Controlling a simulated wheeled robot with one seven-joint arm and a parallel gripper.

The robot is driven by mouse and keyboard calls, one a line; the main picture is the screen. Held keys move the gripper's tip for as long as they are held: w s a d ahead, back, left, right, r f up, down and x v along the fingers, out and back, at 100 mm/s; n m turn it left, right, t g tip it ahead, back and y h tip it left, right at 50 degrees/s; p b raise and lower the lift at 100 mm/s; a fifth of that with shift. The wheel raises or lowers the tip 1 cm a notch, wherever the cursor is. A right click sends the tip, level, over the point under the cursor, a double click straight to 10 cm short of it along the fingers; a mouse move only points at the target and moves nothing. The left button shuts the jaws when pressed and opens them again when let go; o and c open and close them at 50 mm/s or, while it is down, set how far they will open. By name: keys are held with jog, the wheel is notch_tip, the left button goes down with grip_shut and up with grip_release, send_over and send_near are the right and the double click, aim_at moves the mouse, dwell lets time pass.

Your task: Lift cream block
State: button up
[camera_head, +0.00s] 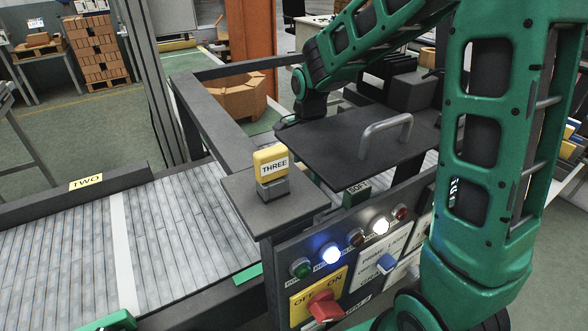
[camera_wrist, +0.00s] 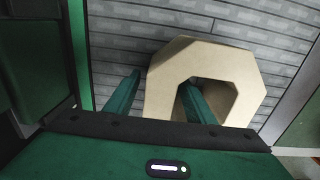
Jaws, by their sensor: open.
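The cream block (camera_wrist: 163,92) is a hollow, many-sided ring lying on grey slats in the wrist view. My gripper (camera_wrist: 160,80) is open, with two green fingers reaching toward it. The left finger is outside the block's left side. The right finger shows in the block's central opening, so the left wall appears between the fingers. I cannot tell if either finger touches it. In the head view my gripper is mostly hidden behind a dark panel, and I cannot make out the block there.
A dark panel with a handle (camera_head: 388,132) stands right of a yellow THREE stamp (camera_head: 271,165) on a small ledge. A control box with a red switch (camera_head: 325,306) is in front. The slatted conveyor (camera_head: 170,240) at left is clear. A brown many-sided bin (camera_head: 240,98) stands behind.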

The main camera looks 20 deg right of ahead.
jog(key=shift+f, duration=0.1)
jog(key=shift+c, duration=0.3)
grip_shut()
jog(key=shift+w, duration=0.1)
dwell(1.0)
